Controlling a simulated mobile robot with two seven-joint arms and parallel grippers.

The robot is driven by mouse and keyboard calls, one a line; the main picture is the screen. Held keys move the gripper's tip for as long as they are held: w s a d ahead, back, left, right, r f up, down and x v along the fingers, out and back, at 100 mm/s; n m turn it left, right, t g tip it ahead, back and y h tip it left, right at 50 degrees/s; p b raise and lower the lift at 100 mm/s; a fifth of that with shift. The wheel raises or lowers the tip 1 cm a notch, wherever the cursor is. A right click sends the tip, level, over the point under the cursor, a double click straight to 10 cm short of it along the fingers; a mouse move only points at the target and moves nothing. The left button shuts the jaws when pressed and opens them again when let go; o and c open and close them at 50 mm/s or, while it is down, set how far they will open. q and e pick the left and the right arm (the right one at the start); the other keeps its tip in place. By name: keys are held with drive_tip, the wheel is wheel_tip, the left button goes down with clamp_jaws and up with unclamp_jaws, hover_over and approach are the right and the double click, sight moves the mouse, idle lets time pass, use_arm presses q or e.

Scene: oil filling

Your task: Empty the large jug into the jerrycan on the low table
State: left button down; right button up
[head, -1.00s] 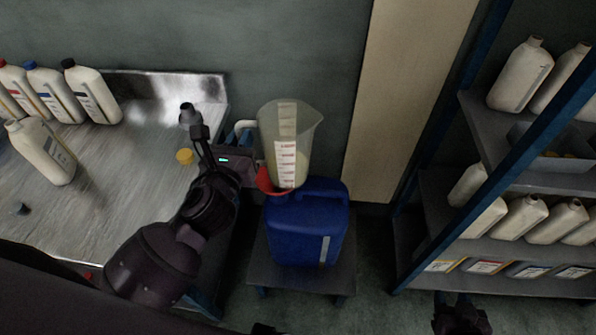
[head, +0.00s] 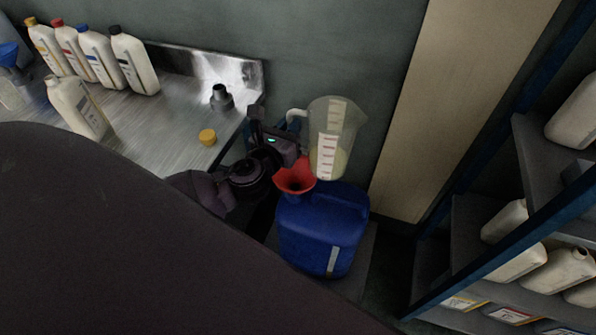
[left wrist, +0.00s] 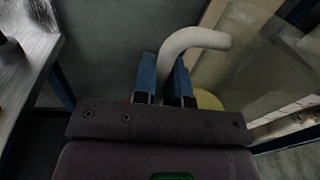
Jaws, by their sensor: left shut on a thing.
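The large jug (head: 340,130) is clear, with a white-and-red scale, and looks nearly upright. Some yellowish liquid shows low in it. My left gripper (head: 290,130) is shut on its pale handle; the left wrist view shows the blue fingers (left wrist: 165,85) on either side of the handle (left wrist: 195,40). The blue jerrycan (head: 322,235) stands on the low table (head: 362,268). A red funnel (head: 295,180) sits at its top, just left of the jug's base in the picture. How high the jug is above it is hard to tell. My right gripper is out of view.
A shelf rack (head: 470,215) with bottles stands at right. A wall is close behind the jug.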

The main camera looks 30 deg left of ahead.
use_arm(q)
drive_tip(key=w+a+f+m+h+b, duration=0.1)
drive_tip(key=w+a+f+h+b, duration=0.1)
drive_tip(key=a+b, duration=0.3)
drive_tip(key=w+a+f+m+h+b, duration=0.2)
drive_tip(key=w+a+f+h+b, duration=0.1)
drive_tip(key=a, duration=0.9)
drive_tip(key=w+a+f+m+g+h+b, duration=0.1)
drive_tip(key=w+a+f+h+b, duration=0.1)
drive_tip(key=a+f+b, duration=0.2)
drive_tip(key=shift+w+a+f+m+b, duration=0.1)
drive_tip(key=shift+a+f+m+b, duration=0.1)
drive_tip(key=shift+a+b, duration=1)
drive_tip(key=shift+w+a+f+m+b, duration=0.15)
drive_tip(key=shift+a+b, duration=0.55)
drive_tip(key=shift+a, duration=0.9)
drive_tip(key=shift+w+a+m+h+b, duration=0.1)
drive_tip(key=shift+w+m+h+b, duration=0.3)
drive_tip(key=shift+h, duration=0.2)
drive_tip(key=shift+w+r, duration=0.15)
drive_tip(key=shift+w, duration=0.05)
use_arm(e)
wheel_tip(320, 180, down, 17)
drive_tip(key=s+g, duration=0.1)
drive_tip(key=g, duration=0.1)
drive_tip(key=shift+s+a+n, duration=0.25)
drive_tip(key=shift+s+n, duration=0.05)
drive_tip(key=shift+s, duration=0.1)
use_arm(q)
drive_tip(key=shift+r, duration=0.1)
